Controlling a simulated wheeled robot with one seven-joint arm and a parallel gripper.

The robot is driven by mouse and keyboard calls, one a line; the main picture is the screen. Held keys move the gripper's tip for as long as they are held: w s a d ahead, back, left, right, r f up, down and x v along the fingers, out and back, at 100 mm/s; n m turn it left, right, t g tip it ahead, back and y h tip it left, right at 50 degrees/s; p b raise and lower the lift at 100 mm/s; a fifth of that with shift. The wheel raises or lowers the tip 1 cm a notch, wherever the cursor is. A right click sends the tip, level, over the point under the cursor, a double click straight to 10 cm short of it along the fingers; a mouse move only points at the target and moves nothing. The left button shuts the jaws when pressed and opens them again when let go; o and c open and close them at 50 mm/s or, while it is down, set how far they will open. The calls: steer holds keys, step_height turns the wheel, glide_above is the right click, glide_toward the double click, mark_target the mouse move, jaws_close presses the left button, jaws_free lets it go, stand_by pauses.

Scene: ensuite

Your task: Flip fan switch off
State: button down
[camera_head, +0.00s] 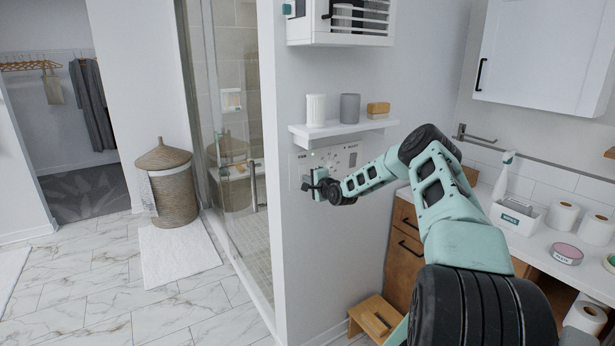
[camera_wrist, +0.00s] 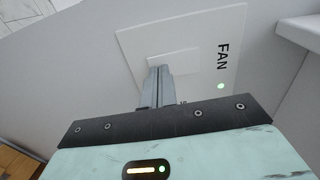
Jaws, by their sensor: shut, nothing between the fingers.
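The fan switch (camera_wrist: 205,45) shows in the wrist view as a white wall plate with the word FAN and a small lit green light (camera_wrist: 221,86). Its pale rocker (camera_wrist: 172,57) is partly covered by my fingertips. My gripper (camera_wrist: 161,70) is shut and empty, with its tips at the rocker; I cannot tell whether they touch it. In the head view my gripper (camera_head: 312,182) is at the left part of a wall panel (camera_head: 340,157) below a shelf. My gripper hides the fan switch there.
A white shelf (camera_head: 340,128) with two cups and a sponge-like block juts out just above the panel. A glass shower door (camera_head: 235,150) stands to the left. A counter (camera_head: 540,235) with paper rolls is to the right. A wooden stool (camera_head: 375,318) stands below.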

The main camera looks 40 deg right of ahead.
steer(key=shift+w, duration=0.3)
steer(key=shift+f, duration=0.1)
